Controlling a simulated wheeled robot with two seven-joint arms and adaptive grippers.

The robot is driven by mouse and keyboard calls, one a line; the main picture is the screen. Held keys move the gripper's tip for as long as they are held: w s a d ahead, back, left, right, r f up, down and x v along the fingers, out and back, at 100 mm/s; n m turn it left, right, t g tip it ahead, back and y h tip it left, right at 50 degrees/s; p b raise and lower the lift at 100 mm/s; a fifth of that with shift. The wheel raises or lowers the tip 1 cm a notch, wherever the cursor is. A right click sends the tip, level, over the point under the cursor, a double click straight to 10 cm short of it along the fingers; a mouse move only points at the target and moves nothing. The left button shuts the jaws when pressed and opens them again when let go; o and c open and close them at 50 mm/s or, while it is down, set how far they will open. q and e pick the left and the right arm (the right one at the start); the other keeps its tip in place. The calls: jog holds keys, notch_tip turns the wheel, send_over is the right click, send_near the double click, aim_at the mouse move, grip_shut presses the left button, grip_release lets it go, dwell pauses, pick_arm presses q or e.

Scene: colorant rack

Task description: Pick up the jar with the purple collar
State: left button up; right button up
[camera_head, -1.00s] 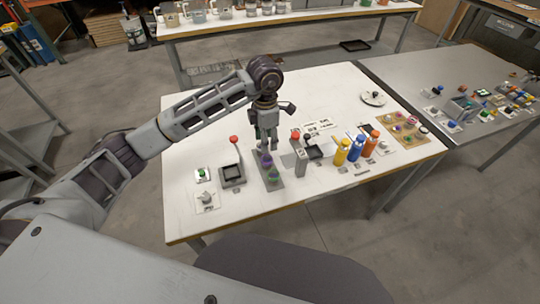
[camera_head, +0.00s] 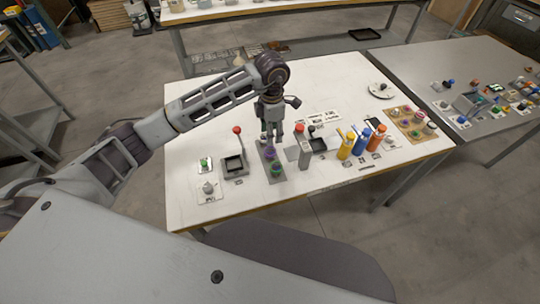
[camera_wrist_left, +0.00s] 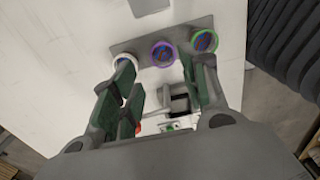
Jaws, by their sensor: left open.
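The jar with the purple collar (camera_wrist_left: 163,53) is the middle one of three jars in a grey rack (camera_wrist_left: 184,33) in the left wrist view. The green-collared jar (camera_wrist_left: 204,40) is to its right and a pale-collared jar (camera_wrist_left: 123,60) to its left. In the head view the purple-collared jar (camera_head: 270,154) stands behind the green one (camera_head: 277,169); the third is mostly hidden. My left gripper (camera_head: 272,137) points down above the rack's far part. In the wrist view its fingers (camera_wrist_left: 162,88) are spread, with no jar between them. My right gripper is not in view.
A lever device with a black tray (camera_head: 235,166) stands left of the rack, and a grey post with a red top (camera_head: 303,146) right of it. Yellow, blue and orange bottles (camera_head: 361,142) stand further right.

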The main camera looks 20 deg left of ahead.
pick_arm(q)
send_over(270, 153)
jog(key=s, duration=0.1)
jog(key=f, duration=0.5)
jog(key=shift+s+d+f, duration=0.1)
jog(key=shift+d+f, duration=0.05)
jog(key=shift+d, duration=0.25)
jog(key=shift+f, duration=0.4)
jog(key=shift+s+f+p, duration=0.1)
jog(key=shift+f+p, duration=0.25)
jog(key=shift+f, duration=0.15)
jog(key=shift+s+a+f, duration=0.1)
jog(key=shift+s+f, duration=0.05)
jog(key=shift+f, duration=0.65)
jog(key=shift+f+p, duration=0.35)
jog(key=shift+f, duration=0.95)
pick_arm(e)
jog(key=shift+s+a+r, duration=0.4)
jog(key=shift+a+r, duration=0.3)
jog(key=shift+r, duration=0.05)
